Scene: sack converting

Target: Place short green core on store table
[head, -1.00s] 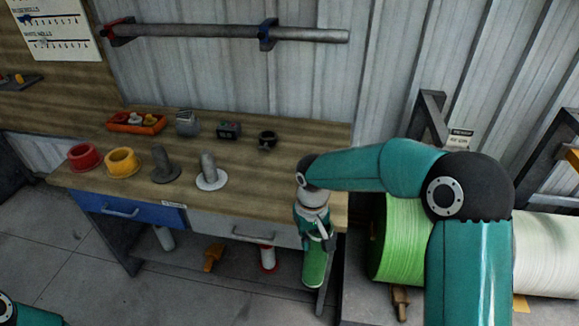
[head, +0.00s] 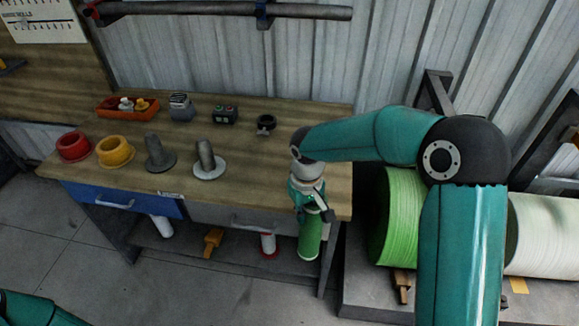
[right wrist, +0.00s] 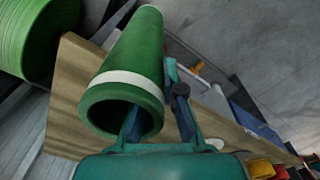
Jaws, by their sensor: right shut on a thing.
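The short green core (head: 310,240) is a hollow tube with a white band, seen best in the right wrist view (right wrist: 140,52). My right gripper (head: 313,207) is shut on its end wall, with one finger inside the bore and one outside in the right wrist view (right wrist: 157,110). The core hangs nearly upright in front of the table's right front edge, below top level. The wooden-topped table (head: 255,178) has clear wood at its right part. My left gripper is out of view; only a piece of my left arm shows at bottom left.
On the table stand red (head: 73,147) and yellow (head: 115,151) rings, two grey posts on round bases (head: 160,154) (head: 208,161), an orange tray (head: 110,112) and small devices. A large green roll (head: 402,215) lies right of the table. A lower shelf holds several items.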

